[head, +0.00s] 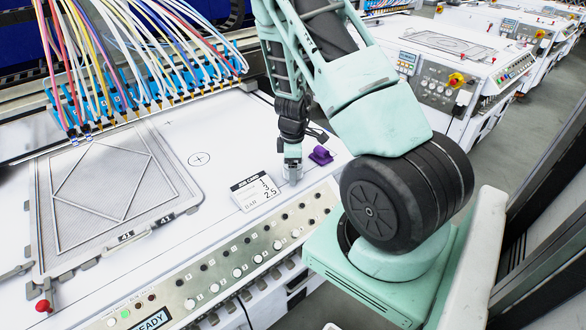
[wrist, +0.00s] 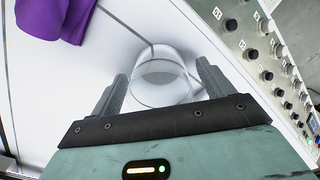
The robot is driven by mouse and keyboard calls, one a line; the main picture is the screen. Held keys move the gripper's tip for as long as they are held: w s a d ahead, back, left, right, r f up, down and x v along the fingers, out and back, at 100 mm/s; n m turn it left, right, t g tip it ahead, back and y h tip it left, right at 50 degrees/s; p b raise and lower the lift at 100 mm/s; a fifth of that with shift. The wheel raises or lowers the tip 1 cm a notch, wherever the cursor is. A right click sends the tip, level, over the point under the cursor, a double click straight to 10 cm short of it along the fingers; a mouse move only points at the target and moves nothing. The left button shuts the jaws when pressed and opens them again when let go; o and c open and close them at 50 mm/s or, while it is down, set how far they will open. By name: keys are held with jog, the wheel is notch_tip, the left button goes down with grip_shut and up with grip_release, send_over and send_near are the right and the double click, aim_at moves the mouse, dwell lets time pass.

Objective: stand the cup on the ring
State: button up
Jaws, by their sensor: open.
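The clear cup (wrist: 160,92) stands between the two spread fingers of my gripper (wrist: 161,76) in the wrist view. Gaps show between the fingers and its wall, and I cannot tell whether either finger touches it. In the head view my gripper (head: 292,158) points down over the white machine top, and the cup is hard to make out there. The ring (head: 199,159), a thin black circle with a cross in it, is printed on the white top to the left of my gripper. Nothing stands on it.
A purple cloth (head: 320,155) lies just right of my gripper; it also shows in the wrist view (wrist: 52,18). A job card (head: 255,191) lies to the left. A framed screen (head: 115,190), coloured hoses (head: 130,45) and a knob panel (head: 235,262) border the white top.

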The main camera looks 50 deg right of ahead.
jog(key=c, duration=1.1)
